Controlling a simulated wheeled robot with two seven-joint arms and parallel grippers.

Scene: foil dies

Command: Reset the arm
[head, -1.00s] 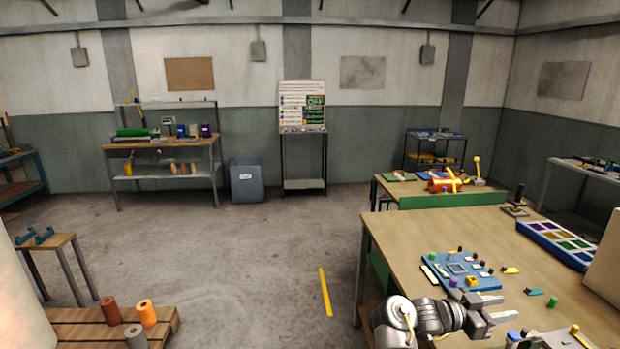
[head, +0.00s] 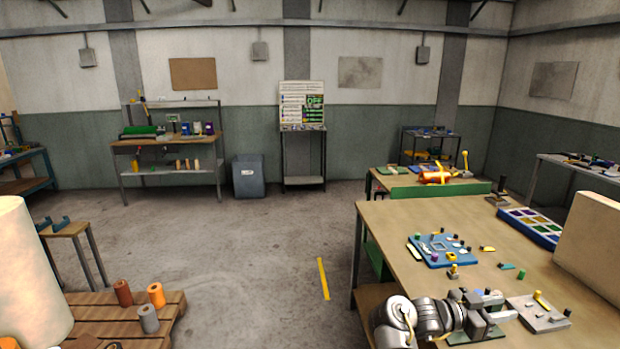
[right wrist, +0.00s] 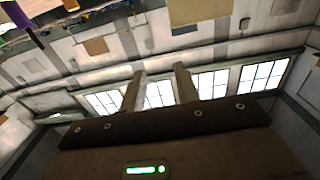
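My right arm (head: 425,318) reaches in from the bottom of the head view, over the near edge of the wooden table (head: 405,222). Its gripper (head: 503,307) points to the right, with its two fingers apart and nothing seen between them. In the right wrist view the two fingers (right wrist: 160,88) also stand apart and empty, with windows and wall behind them. My left arm and gripper are not in view.
A blue board (head: 440,262) with small coloured pieces lies beyond my right gripper. A grey plate (head: 540,318) with pegs is right of it. A blue tray (head: 530,226) and a beige panel (head: 592,245) stand farther right. Open floor (head: 250,240) lies left of the table.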

